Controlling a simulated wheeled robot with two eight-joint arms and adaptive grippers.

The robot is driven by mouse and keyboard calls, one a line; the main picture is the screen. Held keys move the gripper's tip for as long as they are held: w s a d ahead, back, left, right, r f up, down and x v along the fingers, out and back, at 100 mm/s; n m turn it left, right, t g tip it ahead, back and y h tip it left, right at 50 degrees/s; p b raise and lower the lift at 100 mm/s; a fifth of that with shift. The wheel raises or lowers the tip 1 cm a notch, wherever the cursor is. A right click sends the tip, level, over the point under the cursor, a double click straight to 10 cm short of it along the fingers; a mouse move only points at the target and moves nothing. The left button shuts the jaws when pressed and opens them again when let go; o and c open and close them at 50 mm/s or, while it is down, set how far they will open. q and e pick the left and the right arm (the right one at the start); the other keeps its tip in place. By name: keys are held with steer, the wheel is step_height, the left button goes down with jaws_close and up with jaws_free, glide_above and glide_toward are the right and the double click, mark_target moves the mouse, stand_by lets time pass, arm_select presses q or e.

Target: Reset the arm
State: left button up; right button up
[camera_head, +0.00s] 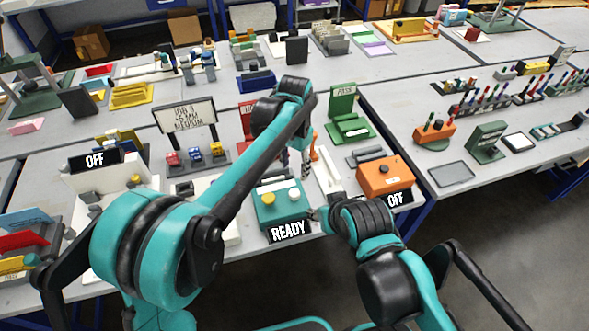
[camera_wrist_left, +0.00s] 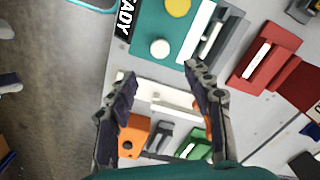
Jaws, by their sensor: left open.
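My left gripper (camera_wrist_left: 162,78) is open in the left wrist view, its two dark fingers apart over the table with nothing gripped between them. In the head view its arm arches over the table and hides most of the gripper. A teal box (camera_head: 280,210) with a yellow knob (camera_head: 267,198), a white button (camera_head: 294,193) and a READY sign (camera_head: 289,231) stands at the table's front edge. It also shows in the left wrist view (camera_wrist_left: 145,20), beyond the fingertips. My right gripper (camera_head: 316,214) is beside the box's right front corner, mostly hidden by its own wrist.
A white bar (camera_head: 328,170) lies between the teal box and an orange box (camera_head: 385,177) with an OFF sign (camera_head: 398,198). A green stand (camera_head: 345,117) is behind.

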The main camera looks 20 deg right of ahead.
stand_by(0.3)
arm_select(q)
steer(key=s+a+r+n+t+h, duration=0.1)
steer(key=s+a+r+n+t, duration=0.15)
steer(key=a, duration=0.65)
steer(key=s+a+r+n+t, duration=0.1)
steer(key=s+a+r+n, duration=0.25)
steer(key=a, duration=0.65)
steer(key=s+a+f+n+t, duration=0.2)
steer(key=s+a, duration=0.3)
steer(key=a, duration=0.2)
steer(key=s+a+f+n+t+y, duration=0.1)
steer(key=s+a+f+n, duration=0.1)
steer(key=s+a, duration=0.4)
steer(key=shift+a+n+t, duration=0.35)
steer(key=shift+a+n, duration=0.05)
steer(key=shift+n, duration=0.2)
